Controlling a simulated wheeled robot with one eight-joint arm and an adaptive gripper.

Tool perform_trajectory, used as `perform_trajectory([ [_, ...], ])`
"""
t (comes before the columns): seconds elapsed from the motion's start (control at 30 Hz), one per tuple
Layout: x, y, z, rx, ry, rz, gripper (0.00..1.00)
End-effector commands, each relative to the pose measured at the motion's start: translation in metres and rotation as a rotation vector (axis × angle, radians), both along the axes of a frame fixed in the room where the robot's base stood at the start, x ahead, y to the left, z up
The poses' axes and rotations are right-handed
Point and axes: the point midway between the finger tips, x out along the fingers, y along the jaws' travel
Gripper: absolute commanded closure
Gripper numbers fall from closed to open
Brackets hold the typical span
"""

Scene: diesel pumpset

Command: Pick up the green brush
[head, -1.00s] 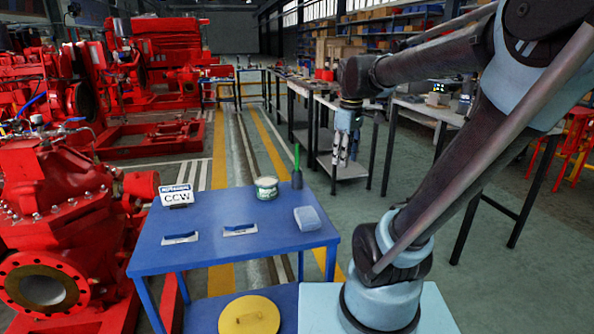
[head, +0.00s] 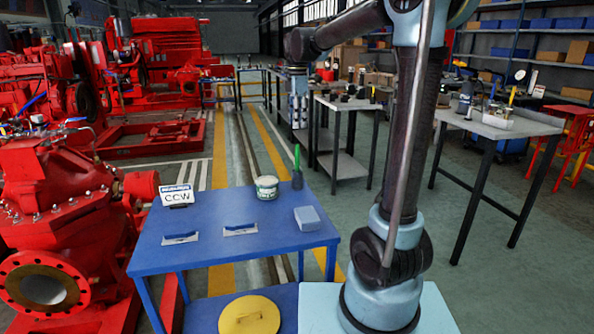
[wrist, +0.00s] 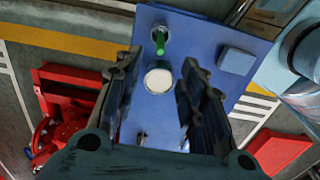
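The green brush (head: 297,160) stands upright on the blue table (head: 215,205), at its back right, green handle up and dark lower end on the table. It also shows in the wrist view (wrist: 161,42), near the top between the fingers. My gripper (wrist: 160,65) is open and empty, its dark fingers spread left and right. In the head view my gripper (head: 298,113) hangs pointing down, in the picture above the brush and apart from it.
A round tin with a pale lid (head: 266,187) stands close left of the brush. A grey-blue block (head: 307,218) lies in front of it. Red pumps (head: 65,220) stand at left.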

Motion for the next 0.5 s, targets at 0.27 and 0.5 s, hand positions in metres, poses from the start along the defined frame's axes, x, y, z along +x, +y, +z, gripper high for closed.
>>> perform_trajectory([
  [0.27, 0.000, -0.001, -0.048, 0.000, 0.000, -0.002, 0.63],
  [0.5, -0.001, -0.001, -0.087, 0.000, 0.000, -0.003, 0.63],
])
